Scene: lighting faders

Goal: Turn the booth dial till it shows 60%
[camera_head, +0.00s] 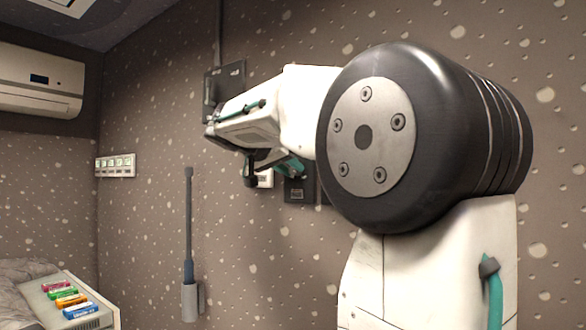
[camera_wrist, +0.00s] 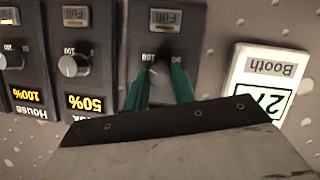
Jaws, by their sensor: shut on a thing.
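In the wrist view, which is upside down, my gripper (camera_wrist: 160,86) has its two green fingers on either side of a round grey knob (camera_wrist: 158,74) on a dark panel (camera_wrist: 142,32), shut on it. This panel has a "Full" button at its edge; its name and readout are hidden behind my gripper. A white plate marked "Booth" (camera_wrist: 237,78) with a partly hidden number starting "27" is beside it. In the head view my gripper (camera_head: 288,166) is at the wall by a dark panel (camera_head: 299,190); the knob is hidden there.
In the wrist view, a dial panel reading 50% (camera_wrist: 88,103) and a "House" panel reading 100% (camera_wrist: 27,96) stand close on the left.

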